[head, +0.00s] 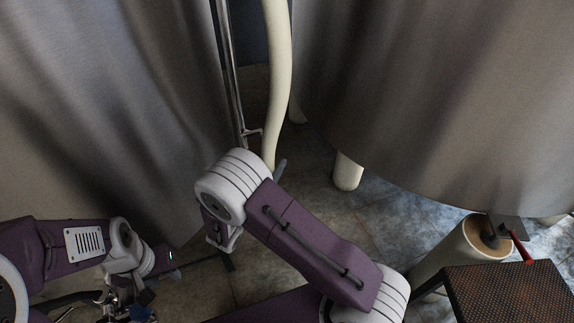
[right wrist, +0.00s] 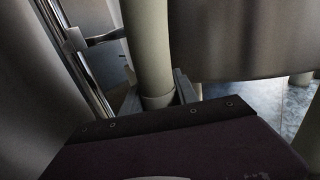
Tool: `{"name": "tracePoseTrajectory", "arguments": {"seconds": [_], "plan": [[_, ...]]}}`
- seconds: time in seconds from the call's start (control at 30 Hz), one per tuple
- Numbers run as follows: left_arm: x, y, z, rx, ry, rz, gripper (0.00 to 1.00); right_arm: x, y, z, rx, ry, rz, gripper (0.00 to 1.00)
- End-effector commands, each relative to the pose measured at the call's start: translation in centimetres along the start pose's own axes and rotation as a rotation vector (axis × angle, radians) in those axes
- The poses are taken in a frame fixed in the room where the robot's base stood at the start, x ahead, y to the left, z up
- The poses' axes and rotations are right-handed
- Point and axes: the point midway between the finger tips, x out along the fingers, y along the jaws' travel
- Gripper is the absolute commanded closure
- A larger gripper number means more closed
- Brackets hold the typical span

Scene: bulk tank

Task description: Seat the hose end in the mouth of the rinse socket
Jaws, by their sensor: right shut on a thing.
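The cream hose (head: 278,70) hangs down from the top of the head view to my right gripper (head: 276,168), which is mostly hidden behind its own arm. In the right wrist view the hose (right wrist: 147,45) runs down between the two fingers of my right gripper (right wrist: 158,92), shut on it near a collar (right wrist: 158,101). The hose's lower tip is hidden behind the gripper body. My left gripper (head: 128,306) is at the bottom left, away from the hose; its jaws are unclear. I cannot make out the rinse socket in either view.
A metal pole (head: 228,75) with a small bracket (head: 253,132) stands just left of the hose. Large grey metal tank walls (head: 440,90) rise on both sides. A cream bin (head: 455,252) and a brown perforated step (head: 510,292) stand at the lower right. Tiled floor shows between.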

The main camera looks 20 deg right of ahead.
Motion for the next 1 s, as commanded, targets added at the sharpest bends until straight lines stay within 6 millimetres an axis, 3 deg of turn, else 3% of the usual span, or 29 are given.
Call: {"name": "tracePoseTrajectory", "arguments": {"seconds": [0.5,1.0], "plan": [[-0.1,0.0,0.0,0.000,0.000,0.000,0.64,-0.3,0.2,-0.2,-0.002,-0.001,0.010,1.00],[2.3,0.0,0.2,0.000,0.000,0.000,0.64,-0.3,0.2,-3.7,0.000,-0.001,0.010,1.00]]}}
